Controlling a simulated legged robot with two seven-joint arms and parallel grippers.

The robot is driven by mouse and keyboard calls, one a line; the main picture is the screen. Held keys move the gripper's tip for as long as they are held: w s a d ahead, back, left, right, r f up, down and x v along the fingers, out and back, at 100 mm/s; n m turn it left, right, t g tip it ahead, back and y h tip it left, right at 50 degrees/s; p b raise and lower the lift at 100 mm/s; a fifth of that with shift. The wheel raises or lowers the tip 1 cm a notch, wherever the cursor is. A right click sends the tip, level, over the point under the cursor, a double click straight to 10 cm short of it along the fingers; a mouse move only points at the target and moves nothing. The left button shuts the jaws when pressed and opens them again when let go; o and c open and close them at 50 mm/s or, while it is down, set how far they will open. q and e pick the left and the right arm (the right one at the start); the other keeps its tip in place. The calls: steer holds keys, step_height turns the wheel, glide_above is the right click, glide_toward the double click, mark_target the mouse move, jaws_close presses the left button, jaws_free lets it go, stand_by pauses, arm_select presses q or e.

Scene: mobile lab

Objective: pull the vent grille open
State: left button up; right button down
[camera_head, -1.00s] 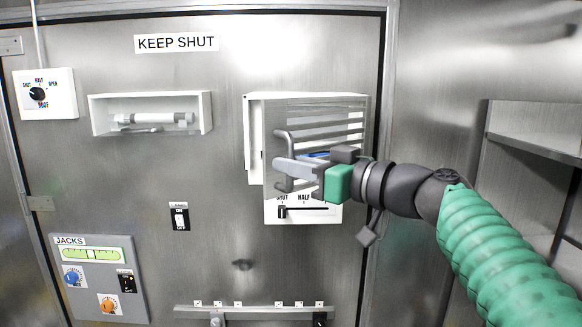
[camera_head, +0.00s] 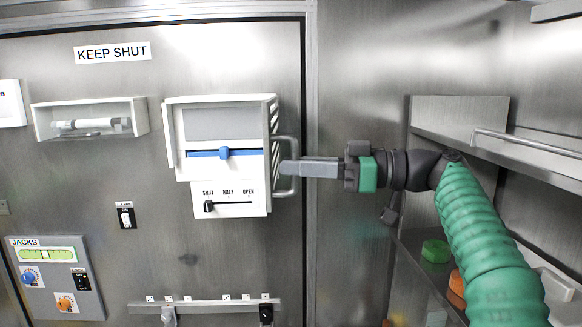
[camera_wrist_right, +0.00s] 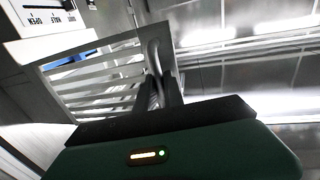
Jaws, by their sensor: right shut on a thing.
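The vent grille (camera_head: 274,122) is a white slatted panel on the right side of a white wall box (camera_head: 180,112). It stands out from the box front, seen nearly edge-on, and the box front is uncovered. Its grey bar handle (camera_head: 291,140) faces right. My right gripper (camera_head: 288,168) comes in from the right and is shut on the handle. In the right wrist view the slats (camera_wrist_right: 95,85) lie left of the handle (camera_wrist_right: 153,52), which runs between the fingers (camera_wrist_right: 160,92). My left gripper is not in view.
Inside the box are a blue slider (camera_head: 224,153) and a grey panel; below is a SHUT/HALF/OPEN lever (camera_head: 208,206). Metal shelves (camera_head: 470,140) stand to the right, with a green thing (camera_head: 435,251) lower down. A jacks panel (camera_head: 55,280) is at lower left.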

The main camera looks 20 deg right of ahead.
steer(key=d+p, duration=0.1)
steer(key=d, duration=0.4)
steer(key=shift+s+d, duration=0.15)
steer(key=shift+s, duration=0.05)
steer(key=c, duration=1.5)
jaws_free()
steer(key=shift+w+a+r, duration=0.1)
steer(key=shift+w+a, duration=0.05)
steer(key=shift+a, duration=0.7)
steer(key=shift+c, duration=0.2)
steer(key=shift+o, duration=0.4)
steer(key=shift+w+a, duration=0.25)
steer(key=shift+a, duration=0.15)
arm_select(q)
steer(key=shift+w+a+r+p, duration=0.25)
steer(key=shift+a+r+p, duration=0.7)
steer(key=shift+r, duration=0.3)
arm_select(e)
steer(key=v, duration=1.2)
